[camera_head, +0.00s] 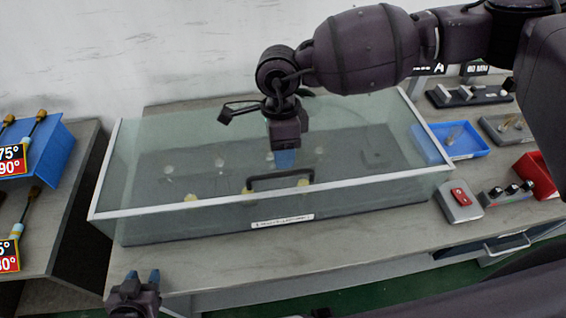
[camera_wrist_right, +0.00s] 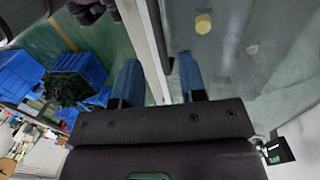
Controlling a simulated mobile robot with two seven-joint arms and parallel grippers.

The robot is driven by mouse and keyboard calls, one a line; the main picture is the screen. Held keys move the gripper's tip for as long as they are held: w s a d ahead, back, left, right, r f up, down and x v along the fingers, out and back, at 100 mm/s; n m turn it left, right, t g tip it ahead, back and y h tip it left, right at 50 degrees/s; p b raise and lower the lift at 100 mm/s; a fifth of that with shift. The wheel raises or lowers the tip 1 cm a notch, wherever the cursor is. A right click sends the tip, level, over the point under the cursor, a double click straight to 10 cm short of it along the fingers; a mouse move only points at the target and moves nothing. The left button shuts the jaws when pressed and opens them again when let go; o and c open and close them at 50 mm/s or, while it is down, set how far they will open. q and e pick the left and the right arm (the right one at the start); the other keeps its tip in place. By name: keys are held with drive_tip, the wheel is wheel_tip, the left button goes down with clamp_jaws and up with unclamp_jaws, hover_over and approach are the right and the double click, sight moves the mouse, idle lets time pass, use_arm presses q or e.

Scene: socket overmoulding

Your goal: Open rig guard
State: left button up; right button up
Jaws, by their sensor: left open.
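The rig guard (camera_head: 345,182) is a clear box with a pale metal frame, lying closed over the rig on the bench. Its black bar handle (camera_head: 281,176) is at the front, above a white label. My right gripper (camera_head: 285,158) points down just above and behind the handle in the head view. In the right wrist view, its blue fingers (camera_wrist_right: 158,85) are apart, with the guard's pale frame rail (camera_wrist_right: 152,50) showing between them. My left gripper (camera_head: 141,279) is open and empty, low at the bench's front left.
Behind the guard's glass are several small pale and yellow parts. Right of it are a blue tray (camera_head: 462,143), a red-button box (camera_head: 460,198) and a control box with knobs (camera_head: 508,193). A tool rack (camera_head: 45,155) stands at left. The front bench strip is clear.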

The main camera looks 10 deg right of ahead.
sight(283, 173)
drive_tip(key=shift+s+f, duration=0.2)
drive_tip(key=shift+f, duration=0.9)
drive_tip(key=shift+s+f, duration=0.2)
drive_tip(key=shift+f, duration=0.9)
clamp_jaws()
drive_tip(key=shift+r, duration=0.1)
